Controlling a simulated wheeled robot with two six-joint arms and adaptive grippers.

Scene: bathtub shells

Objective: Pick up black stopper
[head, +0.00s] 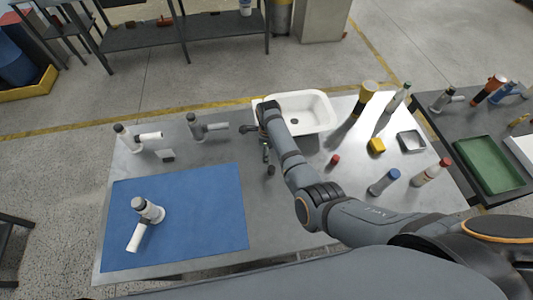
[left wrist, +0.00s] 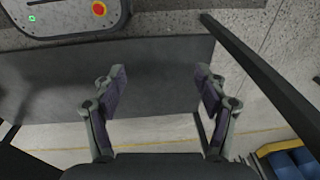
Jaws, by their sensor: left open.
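A small black piece (head: 271,170) that looks like the stopper lies on the grey metal table, in front of the white sink basin (head: 297,112). My right arm comes in from the right, and its gripper (head: 257,140) is just behind the black piece, at the basin's left front. The fingers are small and dark there, so I cannot tell whether they are open or holding anything. My left gripper (left wrist: 160,92) shows only in the left wrist view. Its fingers are wide apart with nothing between them, away from the worktable.
A blue mat (head: 190,235) with a white and grey fitting (head: 147,213) covers the table's left front. More fittings (head: 205,127) stand behind it. Bottles, a yellow block (head: 376,146) and a red cap (head: 335,160) are at the right. A green tray (head: 489,165) lies on the side table.

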